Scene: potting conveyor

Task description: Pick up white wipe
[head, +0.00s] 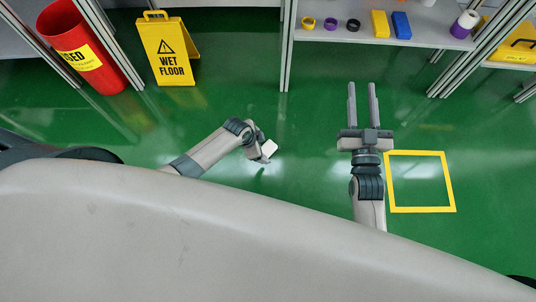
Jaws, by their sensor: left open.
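My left gripper (263,150) hangs over the green floor left of centre, seen end-on, and its fingers are hard to make out. A small pale patch shows at its end; I cannot tell whether it is part of the gripper or a white wipe. No white wipe can be clearly made out elsewhere. My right gripper (362,104) points up the picture towards the shelf, its two long grey fingers apart with nothing between them. A white and purple roll (467,22) stands on the shelf at the right.
The grey shelf (420,35) holds tape rings (331,24), a yellow block (380,23) and a blue block (401,25). A wet floor sign (166,50) and a red bin (82,45) stand upper left. A yellow square (420,210) marks the floor. The middle floor is clear.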

